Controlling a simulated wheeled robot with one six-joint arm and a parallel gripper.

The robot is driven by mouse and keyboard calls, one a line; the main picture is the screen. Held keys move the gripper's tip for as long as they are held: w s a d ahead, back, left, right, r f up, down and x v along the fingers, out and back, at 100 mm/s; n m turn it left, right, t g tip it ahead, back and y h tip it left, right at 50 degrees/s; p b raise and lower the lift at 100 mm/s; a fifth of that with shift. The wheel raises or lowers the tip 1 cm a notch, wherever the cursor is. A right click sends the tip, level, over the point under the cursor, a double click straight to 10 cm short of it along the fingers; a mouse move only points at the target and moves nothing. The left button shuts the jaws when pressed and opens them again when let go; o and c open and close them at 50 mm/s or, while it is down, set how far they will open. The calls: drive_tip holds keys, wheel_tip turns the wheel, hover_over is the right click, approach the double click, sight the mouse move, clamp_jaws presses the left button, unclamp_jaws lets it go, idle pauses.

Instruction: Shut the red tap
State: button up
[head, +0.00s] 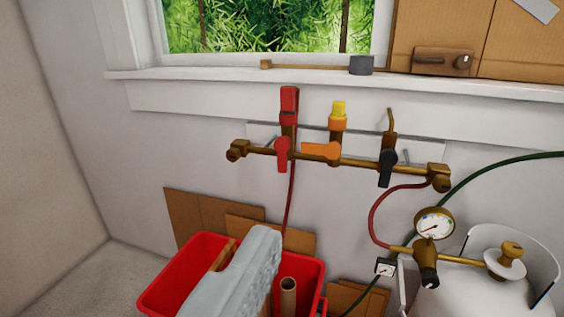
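The red tap (282,150) is a red lever on a brass pipe (360,164) fixed to the wall below the window. Its lever points down, across the line of the pipe. A red fitting (289,102) stands upright just above it. To its right are an orange lever (320,151) lying along the pipe and a black lever (387,167) pointing down. No fingers of my gripper can be made out in this view, and nothing touches the red tap.
A white gas cylinder (462,297) with a gauge (434,223) is at the lower right. A windowsill (200,79) juts out above the pipe.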

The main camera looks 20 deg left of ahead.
drive_tip(key=c, duration=0.3)
drive_tip(key=shift+w+a, duration=0.15)
drive_tip(key=shift+w, duration=0.2)
drive_tip(key=c, duration=0.4)
drive_tip(key=shift+n+y, duration=0.3)
drive_tip(key=shift+y, duration=0.6)
drive_tip(key=w+a, duration=0.1)
drive_tip(key=w, duration=0.2)
drive_tip(key=w+a+f, duration=0.1)
drive_tip(key=w, duration=0.3)
drive_tip(key=w+a, duration=0.2)
drive_tip(key=w, duration=0.1)
drive_tip(key=shift+w+a+f, duration=0.1)
drive_tip(key=shift+w+f, duration=0.05)
drive_tip(key=shift+f, duration=0.05)
drive_tip(key=c, duration=0.3)
drive_tip(key=h, duration=0.2)
approach(281, 156)
drive_tip(key=shift+t, duration=0.3)
drive_tip(key=w, duration=1.1)
drive_tip(key=shift+f, duration=0.25)
drive_tip(key=shift+c, duration=0.2)
drive_tip(key=shift+c, duration=0.5)
clamp_jaws()
